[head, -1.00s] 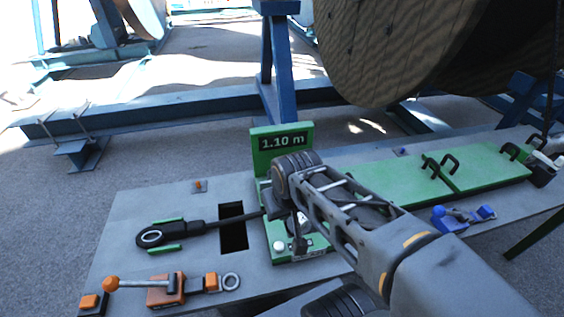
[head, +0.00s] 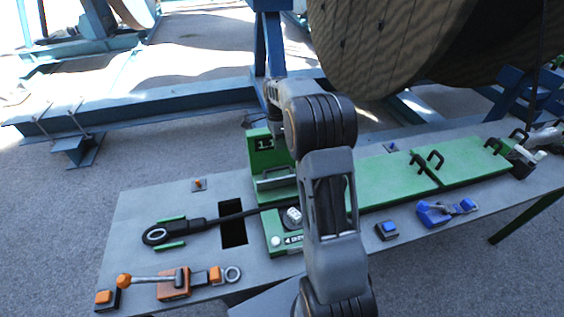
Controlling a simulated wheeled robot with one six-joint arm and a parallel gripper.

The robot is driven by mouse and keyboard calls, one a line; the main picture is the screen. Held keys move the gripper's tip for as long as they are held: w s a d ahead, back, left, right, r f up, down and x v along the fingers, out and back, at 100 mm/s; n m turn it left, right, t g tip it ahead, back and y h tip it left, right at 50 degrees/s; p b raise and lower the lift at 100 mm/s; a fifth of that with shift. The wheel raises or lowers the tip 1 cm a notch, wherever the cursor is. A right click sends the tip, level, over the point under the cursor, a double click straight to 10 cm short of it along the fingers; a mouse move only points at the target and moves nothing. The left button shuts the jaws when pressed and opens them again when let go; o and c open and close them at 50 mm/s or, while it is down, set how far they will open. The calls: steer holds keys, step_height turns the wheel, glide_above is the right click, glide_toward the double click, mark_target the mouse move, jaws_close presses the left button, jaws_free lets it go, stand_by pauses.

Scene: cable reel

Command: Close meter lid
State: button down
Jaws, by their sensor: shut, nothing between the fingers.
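The green meter (head: 285,243) stands on the grey bench, and the black cable runs into it from the left. Its open lid shows as an upright green panel (head: 262,160) at the back, with a grey bar handle (head: 275,182) across its lower front. The display at its top is partly covered by my arm. My gripper (head: 254,119) shows only as a small dark part beside the top of the panel, left of my wrist. It is shut and empty; the rest is hidden behind my wrist. I cannot tell whether it touches the panel.
Two green covers with black handles (head: 400,186) lie right of the meter. A blue clamp (head: 445,211) and a blue button (head: 387,230) are in front of them. An orange lever clamp (head: 172,284) is at front left, beside a dark opening (head: 232,222). A large reel (head: 390,50) hangs behind.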

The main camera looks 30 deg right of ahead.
steer(key=shift+m, duration=0.3)
steer(key=p+x, duration=0.1)
steer(key=x, duration=0.9)
steer(key=shift+w+d+f, duration=0.1)
steer(key=shift+f, duration=0.1)
